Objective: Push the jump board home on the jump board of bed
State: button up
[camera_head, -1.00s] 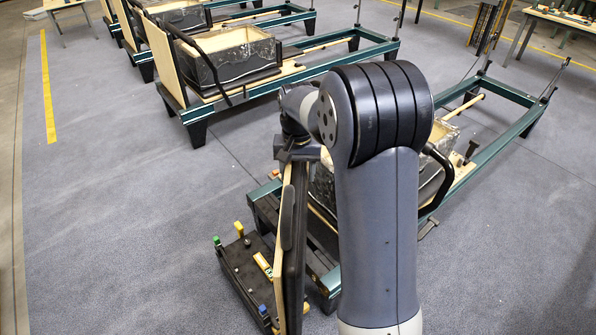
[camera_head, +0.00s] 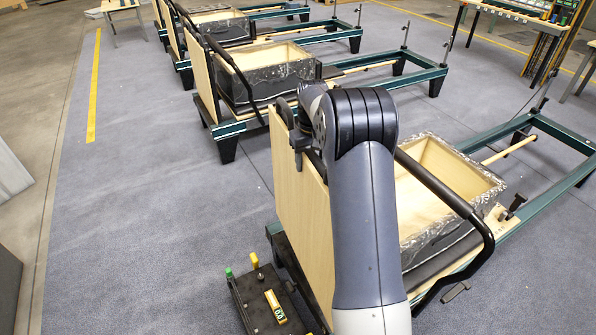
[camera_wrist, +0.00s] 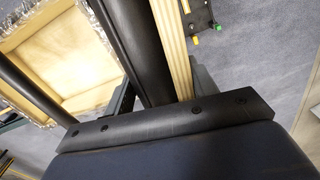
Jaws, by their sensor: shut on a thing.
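The jump board (camera_head: 301,215) is a pale wooden panel standing roughly upright at the near end of the nearest bed (camera_head: 528,205). My gripper (camera_head: 304,142) is shut on the board's upper edge, partly hidden by my arm. In the wrist view, the board (camera_wrist: 175,45) shows edge-on as a pale strip beside a dark padded face, running away from my gripper's dark body. My fingertips do not show clearly there. The board's foot and the place where it meets the bed frame are hidden, so I cannot tell whether it is seated.
A black tray (camera_head: 252,305) with small coloured items stands by the board's foot. The bed carries an open wood-lined box (camera_head: 455,165) and a black curved bar (camera_head: 470,213). More beds with upright boards stand behind (camera_head: 203,85). The floor at left is clear.

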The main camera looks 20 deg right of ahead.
jog(key=d, duration=0.1)
jog(key=w+d, duration=0.1)
jog(key=d+n, duration=0.1)
jog(key=shift+w+d+r+p, duration=0.1)
jog(key=shift+w+r+p, duration=0.2)
dwell(0.3)
jog(key=shift+f+b, duration=1.45)
jog(key=shift+f, duration=1.45)
notch_tip(320, 180, down, 7)
jog(key=b, duration=0.3)
dwell(3.2)
jog(key=o, duration=1.4)
jog(key=shift+s+f, duration=0.1)
jog(key=shift+s, duration=0.05)
jog(key=shift+c, duration=0.2)
